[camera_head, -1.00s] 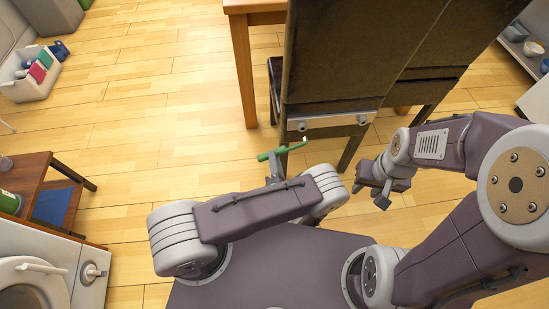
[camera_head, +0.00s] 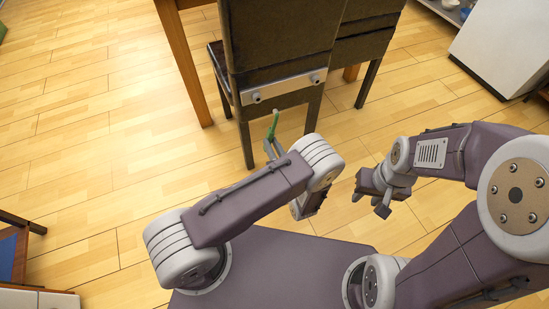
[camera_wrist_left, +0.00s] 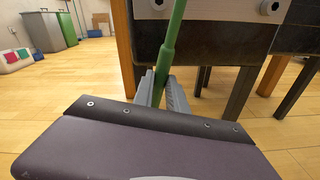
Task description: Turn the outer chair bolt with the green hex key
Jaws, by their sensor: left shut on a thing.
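The green hex key (camera_head: 273,126) is held in my left gripper (camera_head: 270,150), which is shut on its lower part. The key points up toward the dark chair (camera_head: 285,40), and it also shows in the left wrist view (camera_wrist_left: 172,42). A metal plate (camera_head: 285,88) on the chair carries a left bolt (camera_head: 256,97) and a right bolt (camera_head: 315,79). In the head view the key's tip appears just below and right of the left bolt; contact is not clear. In the left wrist view the key rises between the two bolts. My right gripper (camera_head: 370,203) is open and empty.
A wooden table leg (camera_head: 183,60) stands left of the chair. A second dark chair (camera_head: 362,50) is to its right. A white cabinet (camera_head: 505,45) stands at the far right.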

